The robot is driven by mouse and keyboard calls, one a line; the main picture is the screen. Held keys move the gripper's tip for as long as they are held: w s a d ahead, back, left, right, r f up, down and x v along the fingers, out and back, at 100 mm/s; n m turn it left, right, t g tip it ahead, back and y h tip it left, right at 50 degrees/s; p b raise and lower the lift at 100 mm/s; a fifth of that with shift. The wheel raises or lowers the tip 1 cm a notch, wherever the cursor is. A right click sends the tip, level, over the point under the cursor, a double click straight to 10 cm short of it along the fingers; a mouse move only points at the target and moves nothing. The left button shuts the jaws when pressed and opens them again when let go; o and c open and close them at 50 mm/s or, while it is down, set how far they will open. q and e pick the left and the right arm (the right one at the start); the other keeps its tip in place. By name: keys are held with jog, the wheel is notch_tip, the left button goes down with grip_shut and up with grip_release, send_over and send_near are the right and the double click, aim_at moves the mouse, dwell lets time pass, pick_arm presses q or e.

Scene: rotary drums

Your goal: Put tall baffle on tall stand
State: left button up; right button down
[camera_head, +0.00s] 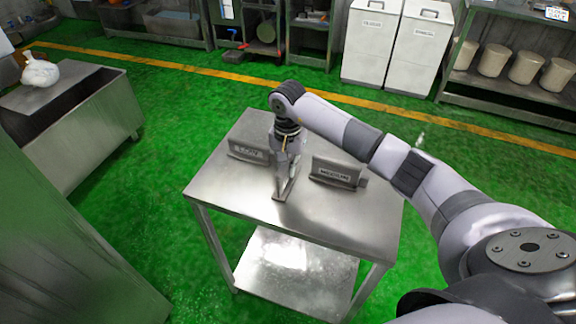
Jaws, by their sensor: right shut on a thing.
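My right gripper (287,160) points down over the steel table, between two labelled holders. It is shut on a narrow grey metal piece (284,188), which seems to be the baffle. The piece is seen nearly edge-on, with its lower end at or just above the tabletop; I cannot tell if it touches. No label on it is readable. The gripper partly covers it. No stand marked tall can be made out. My left gripper is not in view.
On the steel table (335,222) are a holder marked LOW (248,152) at left and one marked MEDIUM (335,175) at right, both close to the gripper. The table's front is bare. A metal bin (88,130) stands at left; white cabinets (395,45) stand behind.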

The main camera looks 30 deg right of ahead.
jog(key=c, duration=1.8)
grip_release()
jog(key=shift+r, duration=0.25)
notch_tip(320, 180, up, 10)
jog(key=b, duration=0.3)
jog(key=shift+r, duration=0.85)
